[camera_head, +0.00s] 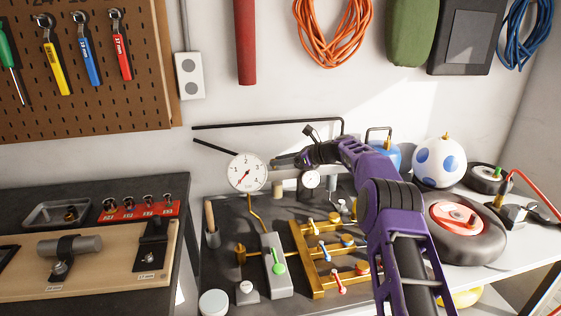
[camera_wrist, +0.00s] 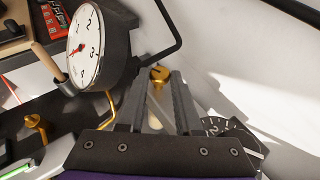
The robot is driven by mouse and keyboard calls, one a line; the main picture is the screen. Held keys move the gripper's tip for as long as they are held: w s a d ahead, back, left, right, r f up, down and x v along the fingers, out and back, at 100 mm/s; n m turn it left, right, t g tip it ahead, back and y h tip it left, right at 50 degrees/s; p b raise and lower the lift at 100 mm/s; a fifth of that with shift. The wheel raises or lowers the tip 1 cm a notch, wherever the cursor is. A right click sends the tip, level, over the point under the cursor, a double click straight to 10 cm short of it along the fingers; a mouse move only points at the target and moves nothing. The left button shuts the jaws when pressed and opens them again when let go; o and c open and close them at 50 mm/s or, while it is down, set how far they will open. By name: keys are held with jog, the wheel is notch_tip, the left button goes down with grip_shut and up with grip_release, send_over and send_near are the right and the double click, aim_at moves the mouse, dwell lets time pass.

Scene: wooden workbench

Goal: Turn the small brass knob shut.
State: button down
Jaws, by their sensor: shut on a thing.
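The small brass knob (camera_wrist: 160,74) shows in the wrist view between the tips of my two dark fingers, with a dark notch on its face. My gripper (camera_wrist: 160,84) is shut on it. In the head view my gripper (camera_head: 277,163) reaches left, just right of the large white dial gauge (camera_head: 247,172), and I cannot make out the knob there. The gauge also shows in the wrist view (camera_wrist: 86,48), left of my fingers, with a red needle. How far the knob is turned I cannot tell.
A brass pipe manifold (camera_head: 308,270) with several coloured levers stands below my arm. A grey block with a green lever (camera_head: 277,262) is left of it. A smaller gauge (camera_head: 311,179) sits close under my wrist. A black bent rod (camera_head: 270,124) runs behind my gripper.

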jog(key=shift+r, duration=0.1)
jog(key=c, duration=0.9)
grip_release()
jog(key=v, duration=1.7)
jog(key=shift+s+d+b, duration=0.15)
jog(key=shift+s+b, duration=0.05)
jog(key=shift+b, duration=0.1)
